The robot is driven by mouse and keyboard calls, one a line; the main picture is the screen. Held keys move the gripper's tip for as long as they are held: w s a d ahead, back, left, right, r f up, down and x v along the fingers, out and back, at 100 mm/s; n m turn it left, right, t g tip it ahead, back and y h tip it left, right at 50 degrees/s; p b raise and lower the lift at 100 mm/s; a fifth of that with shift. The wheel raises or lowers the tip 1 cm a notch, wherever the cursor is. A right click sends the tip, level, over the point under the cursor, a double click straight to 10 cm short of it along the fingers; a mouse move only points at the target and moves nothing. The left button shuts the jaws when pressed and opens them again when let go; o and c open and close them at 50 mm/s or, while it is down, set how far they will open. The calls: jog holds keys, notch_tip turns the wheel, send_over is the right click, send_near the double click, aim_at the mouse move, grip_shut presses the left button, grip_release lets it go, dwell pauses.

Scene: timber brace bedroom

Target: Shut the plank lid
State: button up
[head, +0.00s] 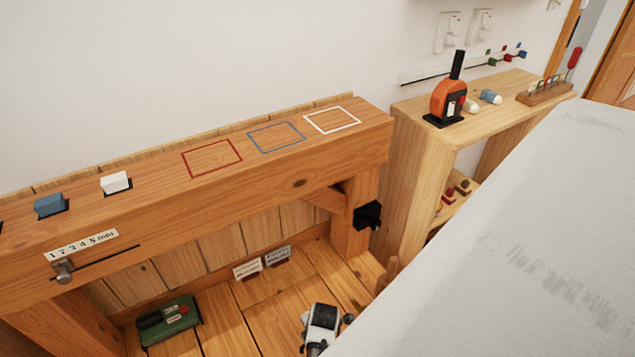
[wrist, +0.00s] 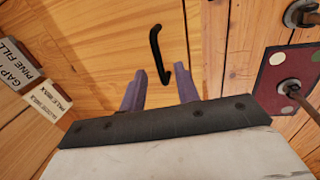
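A wooden panel (wrist: 105,50) with a curved black handle (wrist: 155,45) shows in the wrist view and looks like the plank lid; how far open it stands I cannot tell. My gripper (wrist: 160,70) has two purple-grey fingers standing apart with nothing held. The handle's lower end shows between the fingers, its upper part beyond the tips; no contact is clear. In the head view, a white and black piece (head: 321,325), probably part of my arm, is low in the wooden bay. I cannot make out the handle or the fingers there.
A timber beam (head: 299,183) with colored outlines and small blocks crosses above the bay. A green box (head: 168,322) and labels (head: 247,268) sit inside. A black fitting (head: 367,215) juts from the post. A shelf (head: 410,140) and pale bed (head: 530,250) are right. The wrist view shows a red plate (wrist: 275,75).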

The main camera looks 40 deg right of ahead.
jog(key=v, duration=1.1)
jog(key=shift+r, duration=0.1)
